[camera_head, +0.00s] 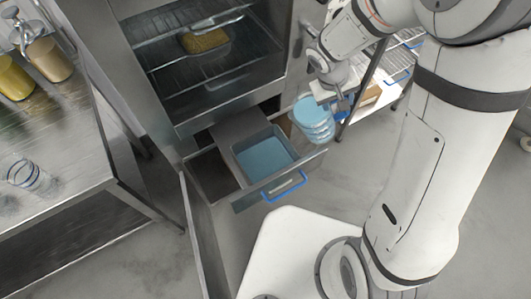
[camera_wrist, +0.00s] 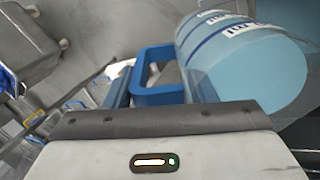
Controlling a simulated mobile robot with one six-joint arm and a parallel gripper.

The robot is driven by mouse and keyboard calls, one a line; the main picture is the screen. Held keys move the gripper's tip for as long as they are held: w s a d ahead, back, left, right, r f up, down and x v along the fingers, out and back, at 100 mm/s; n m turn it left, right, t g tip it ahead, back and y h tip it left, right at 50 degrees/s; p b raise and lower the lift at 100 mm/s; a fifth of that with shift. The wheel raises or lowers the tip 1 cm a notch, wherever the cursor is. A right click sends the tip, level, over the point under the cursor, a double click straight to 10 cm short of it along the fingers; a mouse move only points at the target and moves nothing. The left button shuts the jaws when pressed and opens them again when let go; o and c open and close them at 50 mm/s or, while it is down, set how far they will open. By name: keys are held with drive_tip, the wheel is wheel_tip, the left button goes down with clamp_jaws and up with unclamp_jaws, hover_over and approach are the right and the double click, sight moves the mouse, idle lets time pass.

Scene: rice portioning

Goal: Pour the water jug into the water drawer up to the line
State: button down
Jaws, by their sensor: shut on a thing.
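The water jug (camera_head: 314,121) is a clear cylinder of pale blue water, held beside the right side of the steel cabinet. My gripper (camera_head: 341,98) is shut on its blue handle. In the wrist view the jug (camera_wrist: 262,75) looks large and tilted at the right, and the blue handle (camera_wrist: 158,70) sits between my gripper's jaws (camera_wrist: 155,95). The water drawer (camera_head: 266,157) is pulled out of the lower cabinet, with pale blue water in its bin and a blue front handle (camera_head: 285,187). The jug is to the right of the bin. I cannot make out the fill line.
The steel cabinet (camera_head: 160,107) stands open above the drawer, with wire racks and a yellow item (camera_head: 204,40) inside. An open door (camera_head: 200,232) hangs below left. A wire shelf (camera_head: 388,80) stands at the right. A steel table (camera_head: 75,165) with containers is at the left.

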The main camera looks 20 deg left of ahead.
drive_tip(key=shift+w+a, duration=0.1)
drive_tip(key=shift+a, duration=0.05)
drive_tip(key=shift+s+a+b, duration=0.1)
drive_tip(key=shift+s+b, duration=0.1)
drive_tip(key=shift+b, duration=0.15)
drive_tip(key=shift+w, duration=0.1)
drive_tip(key=shift+a, duration=0.1)
drive_tip(key=shift+s+r+h+b, duration=0.1)
drive_tip(key=shift+s+h+b, duration=0.1)
drive_tip(key=shift+h+b, duration=0.15)
drive_tip(key=shift+a+t, duration=0.15)
drive_tip(key=shift+t, duration=0.15)
drive_tip(key=shift+s+a+r+t+h+b, duration=0.15)
drive_tip(key=shift+s+a+t+h+b, duration=0.15)
drive_tip(key=shift+s+a+h+b, duration=0.45)
drive_tip(key=shift+w+a+r+b, duration=0.1)
drive_tip(key=shift+a+r+b, duration=0.1)
drive_tip(key=shift+b, duration=0.1)
